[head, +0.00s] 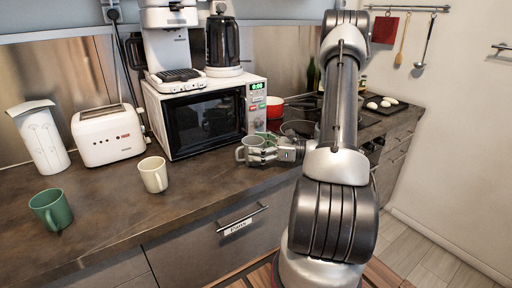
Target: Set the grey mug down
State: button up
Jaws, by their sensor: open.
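The grey mug (245,147) is at the counter's front part, just right of the microwave's front corner. It appears upright, with its handle towards the left. My gripper (264,154) reaches in from the right, with its fingers at the mug's near right side. The gripper is open. It covers part of the mug, so I cannot tell whether a finger still touches it. The mug's base seems to be at the counter top (190,205), but contact is hard to see.
A green mug (51,209) and a cream mug (153,174) stand on the counter at left. A red bowl (275,107) is behind my gripper. The counter's middle front is clear.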

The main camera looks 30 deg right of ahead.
jog(key=v, duration=1.1)
jog(key=shift+s+d+r, duration=0.1)
jog(key=shift+s+r, duration=0.15)
jog(key=shift+s, duration=0.05)
jog(key=s+a+r+n+g+h, duration=0.2)
jog(key=s+a+r+n+g, duration=0.2)
jog(key=a+r+n+g, duration=0.25)
jog(key=s+a+r+n+g+h, duration=0.25)
jog(key=s+a+n+g, duration=0.2)
jog(key=a+n, duration=0.35)
jog(key=s+r+n+t+h, duration=0.3)
jog(key=s+r+n+h, duration=0.4)
jog(key=n, duration=0.5)
jog(key=shift+r+h, duration=0.85)
jog(key=shift+r, duration=0.15)
